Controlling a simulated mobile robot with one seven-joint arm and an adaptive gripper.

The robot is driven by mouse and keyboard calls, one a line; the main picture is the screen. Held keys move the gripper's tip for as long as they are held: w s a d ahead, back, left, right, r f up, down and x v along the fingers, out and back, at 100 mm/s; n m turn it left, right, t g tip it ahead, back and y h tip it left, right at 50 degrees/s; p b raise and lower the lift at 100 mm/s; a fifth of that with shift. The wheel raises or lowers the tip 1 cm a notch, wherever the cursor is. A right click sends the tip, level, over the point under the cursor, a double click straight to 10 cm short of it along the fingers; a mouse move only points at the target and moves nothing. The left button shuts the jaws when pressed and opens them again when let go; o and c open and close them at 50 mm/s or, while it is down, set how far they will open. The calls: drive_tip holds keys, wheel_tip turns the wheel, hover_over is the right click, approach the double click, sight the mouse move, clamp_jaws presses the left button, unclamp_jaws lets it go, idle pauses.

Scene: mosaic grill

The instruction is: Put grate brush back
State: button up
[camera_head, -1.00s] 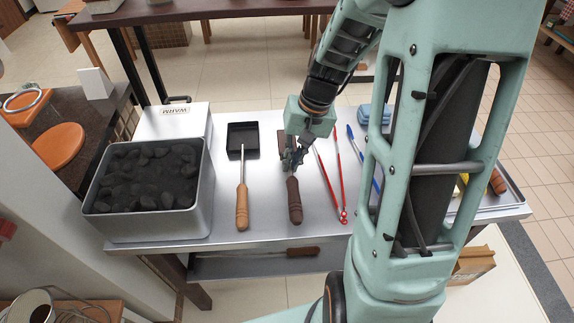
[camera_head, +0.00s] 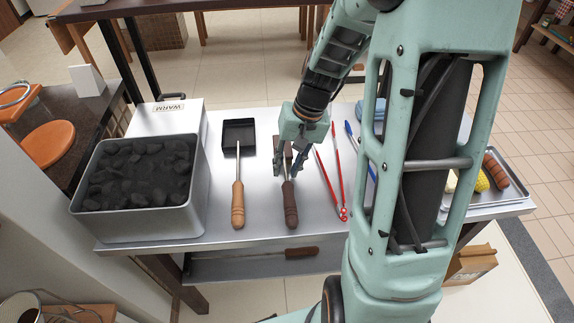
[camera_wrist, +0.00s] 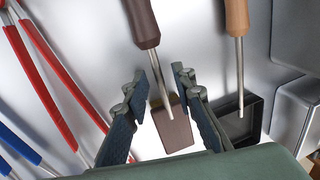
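The likely grate brush, a tool with a dark brown handle (camera_head: 290,206), a thin metal shaft and a brown block head (camera_wrist: 174,130), lies on the metal cart top (camera_head: 255,190). Its head is partly hidden by my gripper in the head view. My gripper (camera_head: 287,175) points down over the tool. In the wrist view, the open fingers of my gripper (camera_wrist: 158,80) are on either side of the shaft, with a gap on both sides. Nothing is held.
A light-wood-handled shovel (camera_head: 238,205) with a black pan lies left. Red tongs (camera_head: 330,183) and a blue tool (camera_head: 349,133) lie right. A coal bin (camera_head: 135,222) and white WARM box (camera_head: 168,117) stand left. A food tray (camera_head: 505,190) is right. Another tool (camera_head: 300,252) lies on the lower shelf.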

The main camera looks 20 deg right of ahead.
drive_tip(key=w+p+v, duration=0.1)
drive_tip(key=p+v, duration=0.1)
drive_tip(key=v, duration=1)
drive_tip(key=shift+s+r, duration=0.15)
drive_tip(key=shift+s, duration=0.35)
